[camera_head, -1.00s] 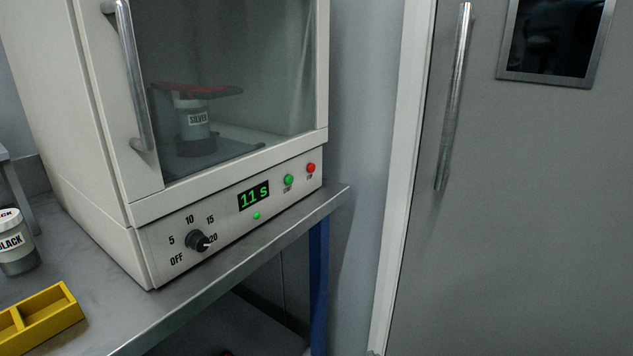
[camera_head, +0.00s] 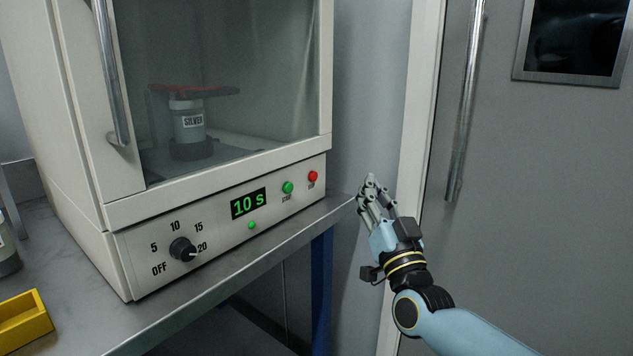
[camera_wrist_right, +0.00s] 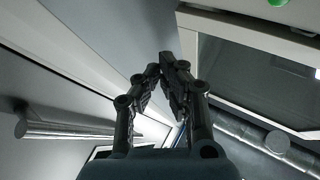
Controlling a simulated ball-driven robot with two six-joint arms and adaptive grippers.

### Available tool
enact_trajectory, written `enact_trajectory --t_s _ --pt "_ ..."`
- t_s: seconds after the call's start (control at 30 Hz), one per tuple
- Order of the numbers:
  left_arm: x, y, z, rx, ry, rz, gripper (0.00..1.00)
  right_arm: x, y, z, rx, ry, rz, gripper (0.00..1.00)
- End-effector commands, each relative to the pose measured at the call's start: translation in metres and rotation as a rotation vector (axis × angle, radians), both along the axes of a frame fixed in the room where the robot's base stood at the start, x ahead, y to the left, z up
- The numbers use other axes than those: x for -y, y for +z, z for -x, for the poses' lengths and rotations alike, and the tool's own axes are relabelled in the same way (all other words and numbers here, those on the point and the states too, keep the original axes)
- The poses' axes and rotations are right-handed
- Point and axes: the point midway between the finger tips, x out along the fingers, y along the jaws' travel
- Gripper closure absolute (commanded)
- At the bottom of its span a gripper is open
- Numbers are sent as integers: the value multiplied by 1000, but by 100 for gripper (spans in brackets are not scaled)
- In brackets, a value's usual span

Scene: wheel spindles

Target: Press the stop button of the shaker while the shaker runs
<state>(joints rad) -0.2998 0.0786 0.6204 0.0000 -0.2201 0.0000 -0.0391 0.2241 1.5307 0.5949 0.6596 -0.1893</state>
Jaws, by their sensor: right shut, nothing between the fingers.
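The shaker (camera_head: 85,215) is a cream cabinet on a steel bench, its glass door closed. The red stop button (camera_head: 313,176) is at the right end of its front panel, beside the green start button (camera_head: 288,187). The display (camera_head: 248,203) reads 10 s and a small green lamp glows below it. The knob (camera_head: 183,249) points near 20. Inside stands a can labelled SILVER (camera_head: 188,122) under a red clamp. My right gripper (camera_head: 368,181) is shut and empty, to the right of the stop button and apart from it; its fingers also show in the right wrist view (camera_wrist_right: 167,62). My left gripper is not in view.
The bench (camera_head: 225,270) ends just right of the shaker. A yellow tray (camera_head: 22,322) and a partly cut-off can (camera_head: 7,250) are at the left. A grey door with a long handle (camera_head: 466,100) is at the right.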

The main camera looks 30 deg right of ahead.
Motion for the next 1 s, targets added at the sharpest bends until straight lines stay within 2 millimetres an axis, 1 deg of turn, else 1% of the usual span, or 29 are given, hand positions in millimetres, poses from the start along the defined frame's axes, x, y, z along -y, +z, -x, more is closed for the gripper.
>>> enact_trajectory --t_s 0.27,0.43,0.57,0.83,1.0 --pt "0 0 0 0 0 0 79 0 0 -1 -1 0 0 100" --pt "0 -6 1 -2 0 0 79 -3 -1 -8 0 0 -1 100" --pt "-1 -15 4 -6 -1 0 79 -9 -3 -22 1 1 -3 100" --pt "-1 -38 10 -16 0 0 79 -24 -4 -57 -2 0 -2 100" --pt "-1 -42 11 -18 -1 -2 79 -30 -2 -73 -1 0 -2 100"
